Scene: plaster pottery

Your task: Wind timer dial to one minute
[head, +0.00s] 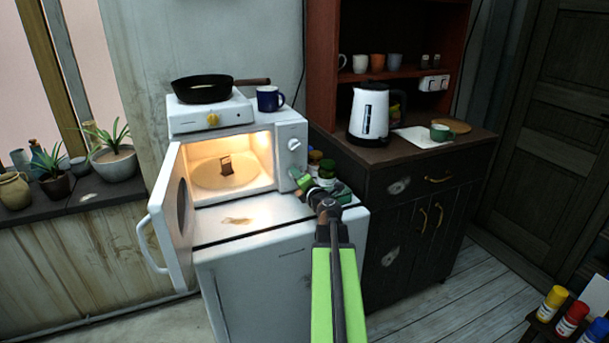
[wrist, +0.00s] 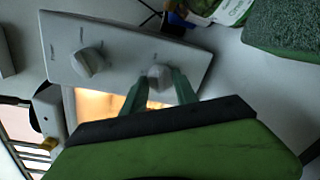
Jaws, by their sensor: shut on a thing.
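The white microwave (head: 222,142) stands with its door (head: 177,215) swung wide open and its inside lit. Its control panel (wrist: 120,52) carries two round dials. The upper dial (head: 294,144) is free; it also shows at the left in the wrist view (wrist: 88,62). The lower dial, the timer dial (wrist: 157,73), sits between the fingers of my gripper (wrist: 160,84), which is shut on it. In the head view my gripper (head: 301,180) hides this dial. I cannot read the dial's setting.
A brown piece (head: 226,168) rests on the turntable inside. A hotplate (head: 212,115) with a black pan (head: 203,88) and a blue mug (head: 268,99) are on top of the microwave. Jars (head: 327,169) stand close right of my gripper. A kettle (head: 369,112) is on the dark cabinet.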

